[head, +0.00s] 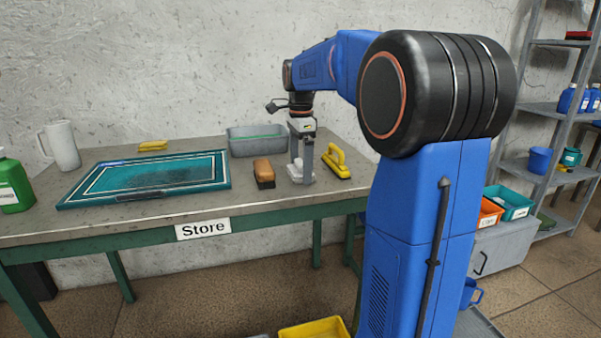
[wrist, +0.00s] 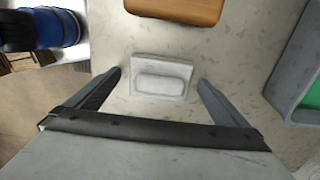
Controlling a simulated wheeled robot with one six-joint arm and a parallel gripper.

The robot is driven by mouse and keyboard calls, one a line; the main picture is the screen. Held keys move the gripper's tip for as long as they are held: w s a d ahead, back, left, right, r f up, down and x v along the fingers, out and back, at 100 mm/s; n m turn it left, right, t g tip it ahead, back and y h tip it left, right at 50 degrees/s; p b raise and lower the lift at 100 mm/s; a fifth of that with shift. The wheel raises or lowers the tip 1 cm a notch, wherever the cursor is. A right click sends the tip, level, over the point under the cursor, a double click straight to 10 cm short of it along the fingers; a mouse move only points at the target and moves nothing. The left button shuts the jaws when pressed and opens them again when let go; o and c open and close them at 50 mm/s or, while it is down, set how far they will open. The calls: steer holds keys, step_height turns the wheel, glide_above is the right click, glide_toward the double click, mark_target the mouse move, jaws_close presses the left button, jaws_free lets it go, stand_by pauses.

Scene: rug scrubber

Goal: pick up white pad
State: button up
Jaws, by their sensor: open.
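The white pad (wrist: 161,76) lies flat on the table, with a raised oblong grip on its top. In the head view the white pad (head: 301,176) shows only partly, low behind my gripper. My gripper (head: 302,168) points down over it, with its jaws apart. In the wrist view my gripper's fingertips (wrist: 158,77) stand on the left and right of the pad, with a gap on each side. The pad is not gripped. How high the fingertips are above the table is hard to tell.
A wooden-backed brush (head: 264,173) stands close left of the pad, and a yellow-handled brush (head: 337,161) close right. A grey bin (head: 256,140) is behind. A teal framed rug board (head: 150,178) covers the table's left part. A white jug (head: 62,146) and green bottle (head: 14,186) stand far left.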

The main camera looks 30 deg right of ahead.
mark_target(301, 162)
steer(key=shift+c, duration=0.3)
steer(key=c, duration=1.1)
steer(key=shift+r, duration=0.1)
step_height(301, 162, up, 10)
steer(key=shift+f, duration=0.1)
steer(key=shift+o, duration=1.1)
steer(key=c, duration=0.4)
